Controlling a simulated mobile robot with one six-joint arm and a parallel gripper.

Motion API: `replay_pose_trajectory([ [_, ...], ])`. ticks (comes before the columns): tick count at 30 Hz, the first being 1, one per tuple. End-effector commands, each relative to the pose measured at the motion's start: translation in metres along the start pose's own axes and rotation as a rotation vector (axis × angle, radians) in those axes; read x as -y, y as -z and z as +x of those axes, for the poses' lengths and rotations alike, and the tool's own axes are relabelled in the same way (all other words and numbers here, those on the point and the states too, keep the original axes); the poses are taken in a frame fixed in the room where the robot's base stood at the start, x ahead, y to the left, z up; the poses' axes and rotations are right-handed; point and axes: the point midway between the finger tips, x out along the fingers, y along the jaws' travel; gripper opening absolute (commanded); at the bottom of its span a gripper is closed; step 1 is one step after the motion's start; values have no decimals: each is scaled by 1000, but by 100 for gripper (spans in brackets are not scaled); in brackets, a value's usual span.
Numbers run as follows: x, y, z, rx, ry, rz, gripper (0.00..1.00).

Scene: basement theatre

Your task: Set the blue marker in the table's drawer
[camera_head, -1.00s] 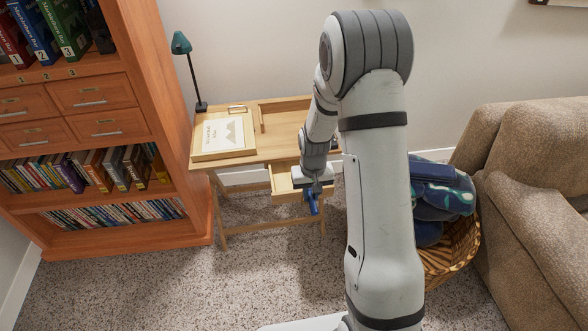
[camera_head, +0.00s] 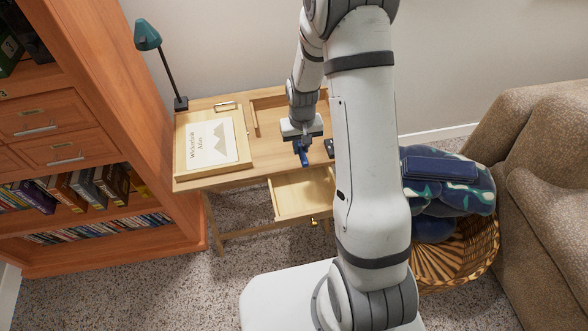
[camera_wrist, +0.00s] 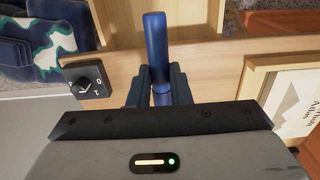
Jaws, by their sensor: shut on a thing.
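My gripper (camera_head: 301,149) is shut on the blue marker (camera_wrist: 156,50), whose length stands out beyond the fingers in the wrist view. In the head view the blue marker (camera_head: 303,158) shows just under the gripper, over the table (camera_head: 238,178) near its front edge. The table's drawer (camera_head: 303,193) is pulled open below and in front of the gripper. The visible part of the drawer floor is bare. My arm hides the table's right part.
A framed Wickerbush Atlas print or book (camera_head: 210,143) lies on the table's left. A teal lamp (camera_head: 148,37) stands behind it. A small black dial device (camera_wrist: 87,78) sits beside the marker. A wicker basket (camera_head: 455,259) with blankets stands right, beside a brown sofa (camera_head: 545,190).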

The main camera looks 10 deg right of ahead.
Motion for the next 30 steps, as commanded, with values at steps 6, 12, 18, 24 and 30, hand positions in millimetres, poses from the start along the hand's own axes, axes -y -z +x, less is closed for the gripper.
replay_pose_trajectory([
  [6,1,0,0,0,0,-3,0],
  [12,3,0,1,0,-1,-7,0],
  [18,8,-8,15,6,-22,-20,0],
  [24,15,-27,35,16,-87,-38,0],
  [30,16,-49,50,14,-173,-44,0],
])
